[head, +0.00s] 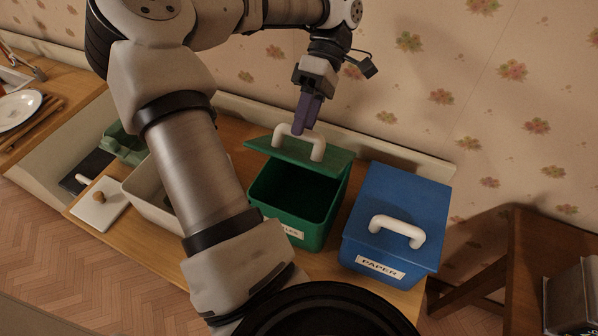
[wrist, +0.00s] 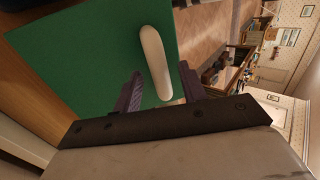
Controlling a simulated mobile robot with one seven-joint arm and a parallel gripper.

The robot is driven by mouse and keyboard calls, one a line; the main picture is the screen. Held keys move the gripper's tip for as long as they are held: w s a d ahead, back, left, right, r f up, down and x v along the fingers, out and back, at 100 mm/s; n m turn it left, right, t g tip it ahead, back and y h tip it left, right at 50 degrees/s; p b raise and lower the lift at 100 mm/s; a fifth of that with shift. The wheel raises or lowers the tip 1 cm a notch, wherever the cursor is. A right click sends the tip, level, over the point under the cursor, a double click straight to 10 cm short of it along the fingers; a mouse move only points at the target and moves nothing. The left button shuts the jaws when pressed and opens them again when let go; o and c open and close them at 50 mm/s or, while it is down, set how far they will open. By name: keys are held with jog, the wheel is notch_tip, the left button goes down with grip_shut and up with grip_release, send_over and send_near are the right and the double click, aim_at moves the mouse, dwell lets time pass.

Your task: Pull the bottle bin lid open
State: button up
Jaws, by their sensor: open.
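The green bottle bin (head: 300,207) stands on the wooden bench, its label partly hidden by my arm. Its green lid (head: 310,156) is raised at the back, and the dark inside shows. A white handle (head: 299,141) is fixed on the lid. My gripper (head: 298,130) is at the handle, pointing down from above. In the wrist view, the white handle (wrist: 156,62) runs between my open purple fingers (wrist: 160,85), with the green lid (wrist: 100,50) behind it. I cannot tell whether a finger touches the handle.
A blue paper bin (head: 395,225) with a shut lid and white handle stands close on the right. A whitish bin (head: 150,195) stands left, partly behind my arm. The patterned wall (head: 440,70) is close behind the bins. A wooden stool (head: 520,250) is at the right.

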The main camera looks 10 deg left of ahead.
aim_at(304, 149)
jog(key=shift+w+d+f, duration=0.15)
jog(key=shift+w+f, duration=0.6)
jog(key=shift+f, duration=0.15)
jog(key=o, duration=1)
jog(key=shift+w+d+f, duration=0.15)
jog(key=shift+w+f, duration=0.65)
jog(key=shift+f, duration=0.15)
